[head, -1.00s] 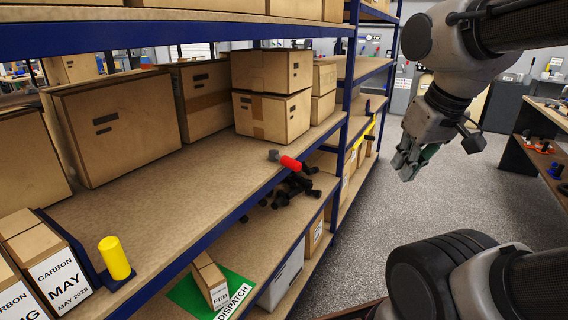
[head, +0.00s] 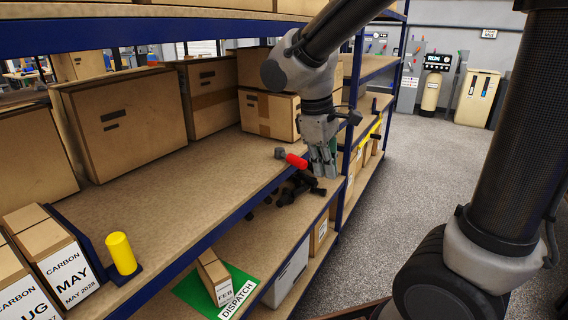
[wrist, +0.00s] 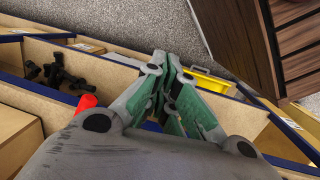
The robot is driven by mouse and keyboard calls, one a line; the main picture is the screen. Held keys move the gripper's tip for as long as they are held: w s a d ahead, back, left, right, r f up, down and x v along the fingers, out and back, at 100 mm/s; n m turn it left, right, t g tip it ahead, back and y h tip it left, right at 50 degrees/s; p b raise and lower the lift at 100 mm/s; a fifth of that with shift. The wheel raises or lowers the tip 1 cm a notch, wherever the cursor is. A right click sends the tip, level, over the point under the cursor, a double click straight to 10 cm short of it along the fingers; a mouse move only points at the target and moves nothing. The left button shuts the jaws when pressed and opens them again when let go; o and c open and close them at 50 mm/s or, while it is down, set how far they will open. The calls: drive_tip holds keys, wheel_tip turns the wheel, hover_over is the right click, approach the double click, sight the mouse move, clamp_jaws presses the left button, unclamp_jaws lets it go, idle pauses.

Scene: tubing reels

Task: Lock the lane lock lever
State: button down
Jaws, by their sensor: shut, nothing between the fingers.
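A yellow cylindrical handle (head: 120,253) stands upright on a small blue base at the front edge of the shelf, beside a blue divider (head: 75,237) and the CARBON MAY carton (head: 65,265). It looks like the lane lock lever; its latch is not clear. My gripper (head: 324,174) is shut and empty, pointing down near the shelf's front edge, well to the right of the yellow handle. A red cylinder with a grey end (head: 297,161) lies just left of my gripper; the red part also shows in the wrist view (wrist: 87,102), and I cannot tell whether they touch.
Black fittings (head: 299,187) lie on the lower shelf below my gripper. A FEB carton (head: 214,277) stands on a green DISPATCH mat (head: 240,283). Brown cartons (head: 125,117) line the shelf's back. A blue upright (head: 350,125) stands right of my gripper. The middle of the shelf is bare.

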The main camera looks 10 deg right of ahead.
sight(290, 158)
drive_tip(key=w+a+f+n+t+h, duration=0.1)
drive_tip(key=w+a+f+n+h, duration=0.25)
drive_tip(key=w+a+n, duration=0.65)
drive_tip(key=w+r+n+t+h, duration=0.1)
drive_tip(key=w+r+n+t, duration=0.1)
drive_tip(key=w+r+n, duration=0.2)
drive_tip(key=shift+w+a, duration=0.35)
drive_tip(key=shift+w, duration=0.2)
drive_tip(key=shift+d, duration=0.1)
drive_tip(key=x, duration=0.9)
drive_tip(key=shift+d+f, duration=0.25)
drive_tip(key=shift+f, duration=0.1)
drive_tip(key=shift+w+d+n, duration=0.1)
drive_tip(key=shift+n, duration=0.2)
